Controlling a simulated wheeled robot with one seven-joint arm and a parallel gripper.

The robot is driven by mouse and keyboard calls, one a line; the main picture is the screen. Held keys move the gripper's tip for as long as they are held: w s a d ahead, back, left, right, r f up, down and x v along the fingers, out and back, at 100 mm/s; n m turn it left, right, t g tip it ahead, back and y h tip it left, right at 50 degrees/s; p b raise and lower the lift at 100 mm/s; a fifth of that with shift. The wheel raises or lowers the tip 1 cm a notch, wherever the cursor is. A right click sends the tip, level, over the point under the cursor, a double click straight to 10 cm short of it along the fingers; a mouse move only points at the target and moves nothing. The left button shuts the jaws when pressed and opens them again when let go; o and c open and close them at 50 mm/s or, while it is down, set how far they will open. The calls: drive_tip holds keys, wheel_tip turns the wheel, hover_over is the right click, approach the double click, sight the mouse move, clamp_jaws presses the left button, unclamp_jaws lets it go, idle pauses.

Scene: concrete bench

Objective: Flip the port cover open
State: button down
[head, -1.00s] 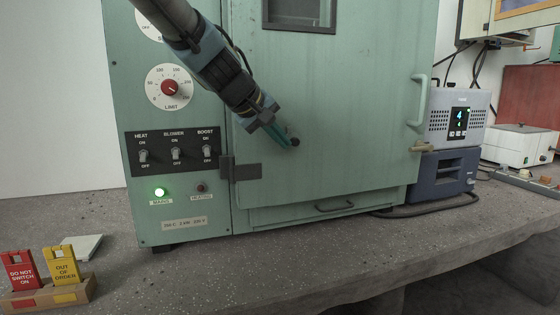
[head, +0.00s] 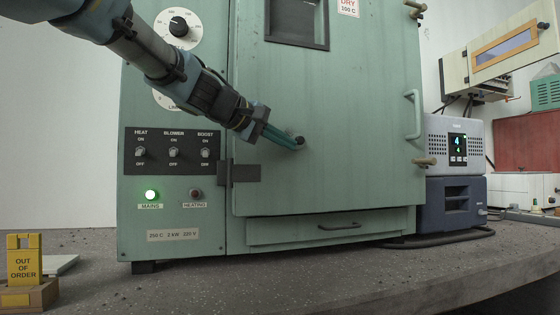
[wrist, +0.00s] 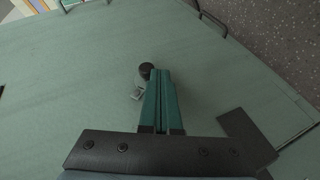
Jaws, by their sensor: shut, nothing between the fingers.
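The green oven's door (head: 340,170) bears a small dark round port piece (head: 299,140), partly hidden by my fingertips in the head view. In the wrist view a dark round piece (wrist: 147,70) shows just left of my fingertips, with a small pale metal piece (wrist: 137,94) below it. I cannot tell which of these is the cover, or how far it is swung. My gripper (head: 296,144) has its green fingers shut together and empty, with the tips at or very near the port. It also shows in the wrist view (wrist: 160,72); contact is unclear.
A door handle (head: 413,115) and latch pegs stand out on the door's right side. A black hinge (head: 239,173) and switch panel (head: 172,151) lie to the left. A yellow tag (head: 24,258) stands front left on the bench. The bench front is clear.

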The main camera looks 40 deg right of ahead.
drive_tip(key=shift+s+d+f+n+h+b, duration=0.15)
drive_tip(key=shift+d+n+h+b, duration=0.35)
drive_tip(key=shift+b, duration=2.1)
drive_tip(key=shift+s+d+f+m+h+b, duration=0.25)
drive_tip(key=shift+h+b, duration=0.5)
drive_tip(key=shift+b, duration=1.9)
drive_tip(key=shift+s+d+r+n+h+b, duration=0.1)
drive_tip(key=shift+d+n+h+b, duration=0.45)
drive_tip(key=shift+b, duration=2.05)
drive_tip(key=shift+a+f, duration=0.1)
